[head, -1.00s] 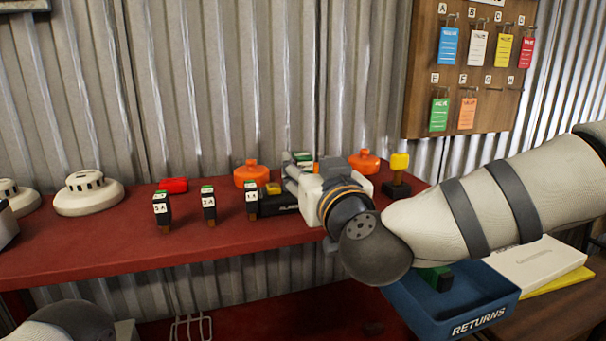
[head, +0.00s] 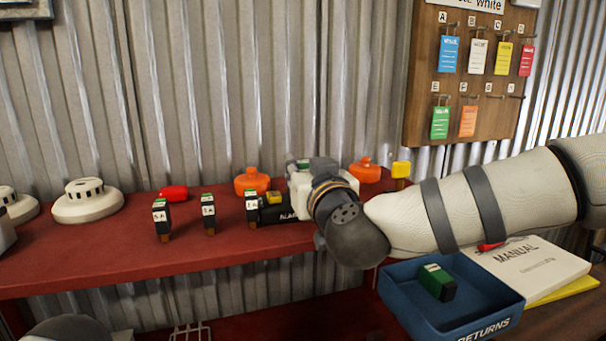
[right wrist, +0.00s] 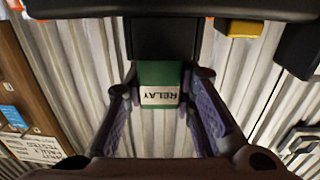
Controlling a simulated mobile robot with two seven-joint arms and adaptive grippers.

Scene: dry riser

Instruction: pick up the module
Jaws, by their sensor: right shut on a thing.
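In the right wrist view my right gripper (right wrist: 162,84) is shut on the module (right wrist: 160,73), a dark block with a green end and a white label reading RELAY, upside down in that view. In the head view the right gripper (head: 305,165) is over the back right of the red shelf, its white body and wrist hiding most of the module. Only a small green part shows there, at the fingers. My left gripper is not in view.
Several small labelled blocks (head: 208,212) stand on the red shelf (head: 100,250), beside a black base (head: 282,213).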

